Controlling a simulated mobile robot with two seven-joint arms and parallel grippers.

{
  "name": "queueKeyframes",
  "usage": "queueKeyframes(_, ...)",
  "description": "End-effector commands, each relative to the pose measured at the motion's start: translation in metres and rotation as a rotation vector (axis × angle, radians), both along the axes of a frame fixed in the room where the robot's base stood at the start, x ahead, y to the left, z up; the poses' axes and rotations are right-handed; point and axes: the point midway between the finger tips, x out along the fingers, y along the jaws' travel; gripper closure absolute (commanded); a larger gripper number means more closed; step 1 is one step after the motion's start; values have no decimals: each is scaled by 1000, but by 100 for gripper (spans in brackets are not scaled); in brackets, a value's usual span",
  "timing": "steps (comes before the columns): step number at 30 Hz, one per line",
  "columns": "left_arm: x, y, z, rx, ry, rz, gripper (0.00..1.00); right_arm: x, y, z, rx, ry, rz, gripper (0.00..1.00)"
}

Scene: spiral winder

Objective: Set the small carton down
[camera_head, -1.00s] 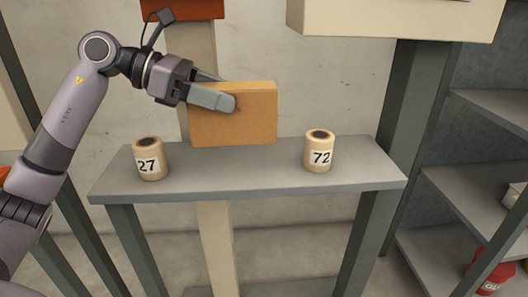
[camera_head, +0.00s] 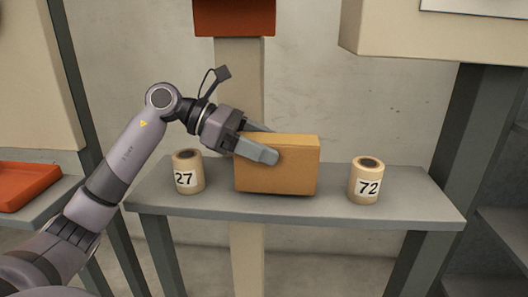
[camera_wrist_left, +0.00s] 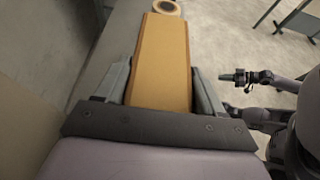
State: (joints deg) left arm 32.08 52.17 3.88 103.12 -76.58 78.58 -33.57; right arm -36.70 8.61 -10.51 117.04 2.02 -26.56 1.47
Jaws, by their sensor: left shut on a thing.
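The small carton (camera_head: 285,172) is a plain orange-brown box, upright between two numbered rolls on the grey shelf (camera_head: 300,207). My left gripper (camera_head: 262,145) is shut on the carton, with its fingers on the two broad faces near the top left. The carton's bottom edge is at or just above the shelf top; I cannot tell whether it touches. In the left wrist view the carton (camera_wrist_left: 162,60) lies between both fingers. My right gripper is not in the head view; in the left wrist view a dark gripper-like part (camera_wrist_left: 240,77) shows at the right.
The roll marked 27 (camera_head: 187,173) stands left of the carton and the roll marked 72 (camera_head: 366,182) stands right, both apart from it. An orange tray (camera_head: 25,185) is at the far left. The shelf right of roll 72 is clear.

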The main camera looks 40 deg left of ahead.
Motion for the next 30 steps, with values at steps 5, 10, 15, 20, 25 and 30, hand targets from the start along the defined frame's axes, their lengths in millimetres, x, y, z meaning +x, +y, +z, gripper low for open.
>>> queueKeyframes(5, 0, 0, -12, -1, -5, 1, 74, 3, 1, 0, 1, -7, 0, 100)
queueKeyframes(10, 0, 0, -11, -1, -5, 1, 74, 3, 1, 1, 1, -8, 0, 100)
queueKeyframes(15, 0, 0, -14, 1, -2, 0, 19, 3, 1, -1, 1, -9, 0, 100)
queueKeyframes(20, 0, 0, -13, 1, -1, 1, 6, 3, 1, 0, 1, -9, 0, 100)
queueKeyframes(25, 0, 0, -13, 1, -1, 1, 6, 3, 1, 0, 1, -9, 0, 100)
queueKeyframes(30, -5, 10, -9, 2, -1, 5, 6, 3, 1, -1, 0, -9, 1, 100)
